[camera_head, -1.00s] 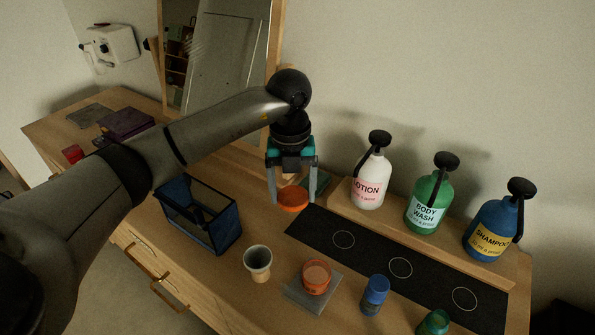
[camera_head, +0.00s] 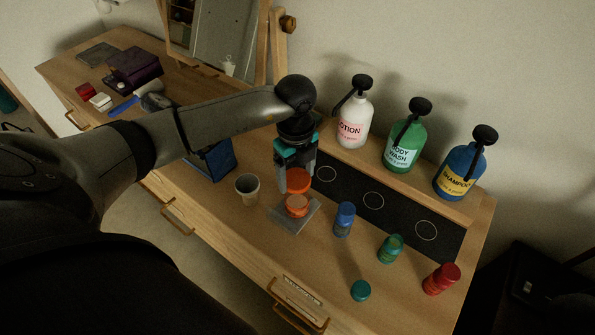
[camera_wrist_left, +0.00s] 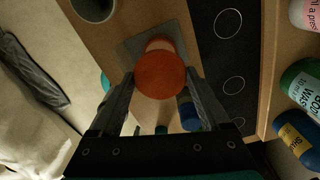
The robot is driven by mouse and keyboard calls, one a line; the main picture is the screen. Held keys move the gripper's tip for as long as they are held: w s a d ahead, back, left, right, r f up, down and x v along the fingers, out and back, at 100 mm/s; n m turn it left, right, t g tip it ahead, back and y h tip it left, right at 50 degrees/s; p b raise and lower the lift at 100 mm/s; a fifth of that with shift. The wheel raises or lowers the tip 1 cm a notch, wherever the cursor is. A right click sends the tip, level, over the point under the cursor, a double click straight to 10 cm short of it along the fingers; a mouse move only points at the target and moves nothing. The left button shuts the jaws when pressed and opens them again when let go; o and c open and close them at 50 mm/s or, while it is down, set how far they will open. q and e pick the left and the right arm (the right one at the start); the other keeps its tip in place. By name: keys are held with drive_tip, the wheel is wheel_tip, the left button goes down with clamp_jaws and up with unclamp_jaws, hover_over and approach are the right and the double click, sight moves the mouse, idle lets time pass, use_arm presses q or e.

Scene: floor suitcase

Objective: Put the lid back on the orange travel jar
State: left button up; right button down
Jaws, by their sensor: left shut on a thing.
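My left gripper (camera_head: 295,172) is shut on the orange lid (camera_head: 298,181), a flat round disc held about level. The orange travel jar (camera_head: 296,206) stands upright on a grey square pad (camera_head: 286,222). In the head view the lid is just above and slightly behind the jar's top, partly overlapping it. In the left wrist view the lid (camera_wrist_left: 160,76) is between the fingertips and hides part of the jar (camera_wrist_left: 158,45). I cannot tell if lid and jar touch. My right gripper is out of view.
A beige cup (camera_head: 247,189) stands left of the pad. Lotion (camera_head: 352,125), body wash (camera_head: 409,147) and shampoo (camera_head: 461,172) bottles line the back.

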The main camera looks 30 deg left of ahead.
use_arm(q)
drive_tip(key=shift+r, duration=0.1)
drive_tip(key=shift+f+b, duration=1.45)
drive_tip(key=shift+f, duration=0.85)
drive_tip(key=shift+f+b, duration=0.4)
drive_tip(key=shift+f, duration=0.15)
drive_tip(key=shift+f, duration=0.6)
idle(0.9)
drive_tip(key=o, duration=1.2)
drive_tip(key=shift+c, duration=0.2)
